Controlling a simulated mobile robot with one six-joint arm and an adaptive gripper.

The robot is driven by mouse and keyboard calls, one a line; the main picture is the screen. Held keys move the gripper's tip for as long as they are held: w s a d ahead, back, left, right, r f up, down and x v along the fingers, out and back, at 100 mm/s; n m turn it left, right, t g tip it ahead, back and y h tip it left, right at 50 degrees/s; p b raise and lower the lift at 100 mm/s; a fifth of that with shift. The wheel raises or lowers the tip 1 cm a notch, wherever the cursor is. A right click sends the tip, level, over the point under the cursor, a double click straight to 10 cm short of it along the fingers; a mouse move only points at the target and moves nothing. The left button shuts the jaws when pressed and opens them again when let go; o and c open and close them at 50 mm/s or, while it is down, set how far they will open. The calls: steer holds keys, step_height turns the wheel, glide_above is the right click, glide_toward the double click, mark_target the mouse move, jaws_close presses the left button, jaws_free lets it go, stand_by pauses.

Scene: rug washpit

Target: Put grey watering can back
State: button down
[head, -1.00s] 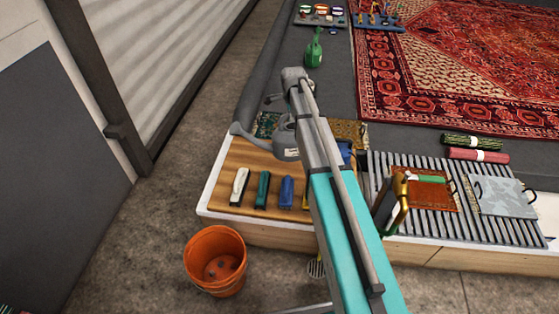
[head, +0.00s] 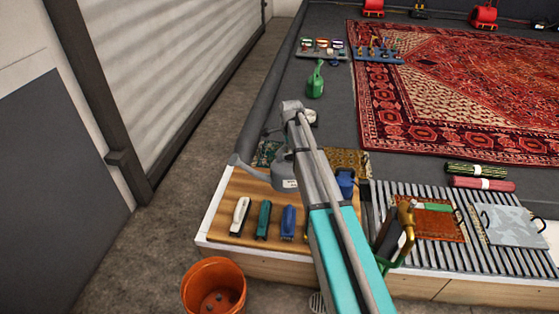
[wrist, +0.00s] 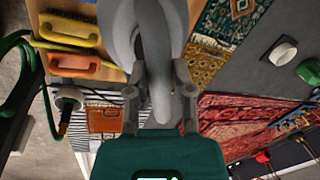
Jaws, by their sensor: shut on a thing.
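The grey watering can (head: 286,173) is over the back part of the wooden board in the head view, its spout pointing left. My arm hides part of it. In the wrist view the can's grey body (wrist: 125,30) fills the top middle. My gripper (wrist: 160,88) is shut on the can, with one finger on each side of a grey part, likely its handle. In the head view my arm hides the fingers. A green watering can (head: 315,82) stands on the dark floor farther back.
The wooden board (head: 222,222) carries several brushes, among them a blue brush (head: 288,222). An orange bucket (head: 213,287) stands in front. A slatted rack (head: 460,258) with small mats lies right. A red rug (head: 450,90) covers the back.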

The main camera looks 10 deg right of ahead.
steer(key=w+a+f+b, duration=0.2)
steer(key=w+f+b, duration=0.5)
steer(key=w, duration=0.4)
steer(key=shift+a+f+b, duration=0.2)
steer(key=shift+f+b, duration=0.15)
steer(key=shift+f, duration=0.25)
steer(key=shift+b+x, duration=2)
steer(key=shift+x, duration=0.05)
steer(key=shift+s+a+f, duration=0.1)
steer(key=shift+a+f, duration=0.05)
steer(key=shift+c, duration=2.4)
jaws_free()
